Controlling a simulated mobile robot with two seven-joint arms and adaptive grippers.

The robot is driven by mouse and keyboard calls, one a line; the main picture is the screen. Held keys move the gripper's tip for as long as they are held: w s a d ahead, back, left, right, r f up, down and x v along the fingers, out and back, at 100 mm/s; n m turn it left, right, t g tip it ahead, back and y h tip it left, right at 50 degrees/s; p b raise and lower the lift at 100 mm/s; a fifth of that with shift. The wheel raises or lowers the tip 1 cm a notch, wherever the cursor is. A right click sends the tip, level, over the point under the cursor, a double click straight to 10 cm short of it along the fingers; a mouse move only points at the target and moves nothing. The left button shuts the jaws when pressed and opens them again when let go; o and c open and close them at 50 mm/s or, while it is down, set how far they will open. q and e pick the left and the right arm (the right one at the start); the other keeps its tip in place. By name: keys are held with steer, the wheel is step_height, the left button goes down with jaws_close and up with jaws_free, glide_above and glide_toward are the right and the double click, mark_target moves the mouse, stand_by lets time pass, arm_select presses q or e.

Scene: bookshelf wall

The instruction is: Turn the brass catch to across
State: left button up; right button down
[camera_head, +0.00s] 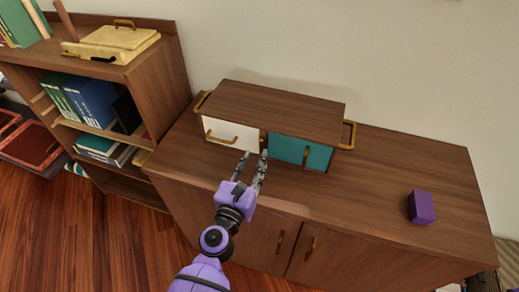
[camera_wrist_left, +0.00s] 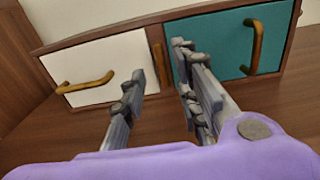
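A small wooden cabinet (camera_head: 270,103) has a white front (camera_head: 230,134) on the left and a teal front (camera_head: 302,152) on the right. The brass catch (camera_wrist_left: 159,64) is a narrow upright piece on the strip between the two fronts in the left wrist view. In the head view the catch is too small to make out clearly. My left gripper (camera_head: 256,155) is open, with its fingers pointing at the cabinet front. In the wrist view its fingertips (camera_wrist_left: 157,62) stand either side of the catch. I cannot tell if they touch it. My right gripper is not in view.
Brass handles sit on the white front (camera_wrist_left: 86,84) and the teal front (camera_wrist_left: 254,46). The cabinet stands on a wide wooden sideboard (camera_head: 370,190). A purple block (camera_head: 421,207) lies at its right. A bookshelf (camera_head: 165,72) stands at the left.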

mark_target(261, 147)
arm_select(q)
steer(key=x, duration=0.4)
steer(key=shift+s+d, duration=0.1)
steer(key=shift+w, duration=0.3)
jaws_close()
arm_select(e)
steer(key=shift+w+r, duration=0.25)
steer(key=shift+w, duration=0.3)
